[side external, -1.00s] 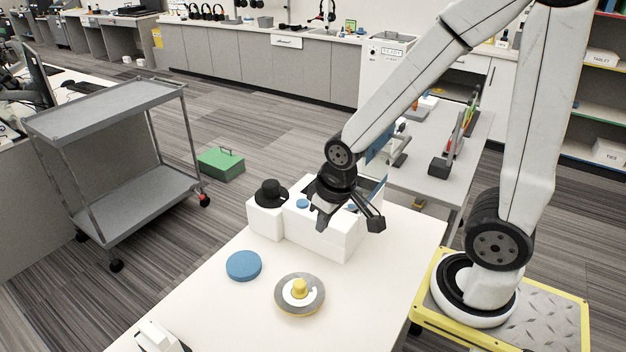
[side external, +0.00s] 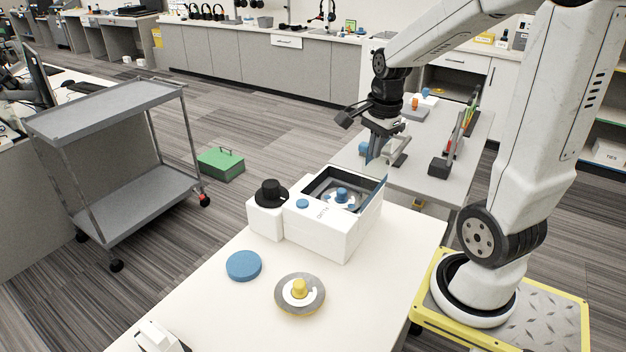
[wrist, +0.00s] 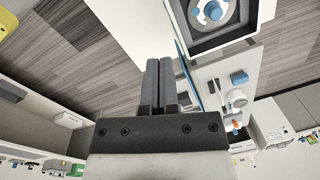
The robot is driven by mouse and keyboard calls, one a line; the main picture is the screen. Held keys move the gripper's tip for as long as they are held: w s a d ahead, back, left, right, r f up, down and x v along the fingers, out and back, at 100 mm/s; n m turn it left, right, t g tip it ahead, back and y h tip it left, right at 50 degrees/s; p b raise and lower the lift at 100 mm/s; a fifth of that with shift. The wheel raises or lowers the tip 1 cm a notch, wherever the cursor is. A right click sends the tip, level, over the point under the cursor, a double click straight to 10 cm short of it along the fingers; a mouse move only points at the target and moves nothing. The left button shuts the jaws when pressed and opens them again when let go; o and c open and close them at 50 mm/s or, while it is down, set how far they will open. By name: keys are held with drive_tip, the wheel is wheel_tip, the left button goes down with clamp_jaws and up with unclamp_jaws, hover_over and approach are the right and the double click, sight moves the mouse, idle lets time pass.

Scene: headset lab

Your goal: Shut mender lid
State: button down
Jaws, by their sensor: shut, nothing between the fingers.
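The mender is a white box (side external: 325,236) on the near table, with its top open and a grey inside holding a blue knob (side external: 342,195). Its lid (side external: 381,183) stands raised along the right rear edge, seen nearly edge-on. In the wrist view the open box (wrist: 250,30) is at the top and the lid shows as a thin blue-grey strip (wrist: 187,68). My gripper (side external: 373,158) is shut and empty, pointing down behind the raised lid, outside the box. Its fingertips (wrist: 160,62) are left of the strip in the wrist view; I cannot tell whether they touch it.
A black knob (side external: 269,191) sits on a white block left of the box. A blue disc (side external: 244,265) and a grey disc with a yellow knob (side external: 299,294) lie in front. A grey side table (side external: 430,188) with small tools is behind. The table's front right is clear.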

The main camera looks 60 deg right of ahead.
drive_tip(key=s+d+r+m, duration=0.9)
drive_tip(key=m, duration=0.5)
drive_tip(key=shift+s+d+r, duration=0.2)
drive_tip(key=shift+f, duration=0.1)
drive_tip(key=w+f, duration=0.4)
drive_tip(key=f, duration=0.6)
drive_tip(key=shift+w+f, duration=0.2)
drive_tip(key=shift+f, duration=0.1)
drive_tip(key=shift+w, duration=0.15)
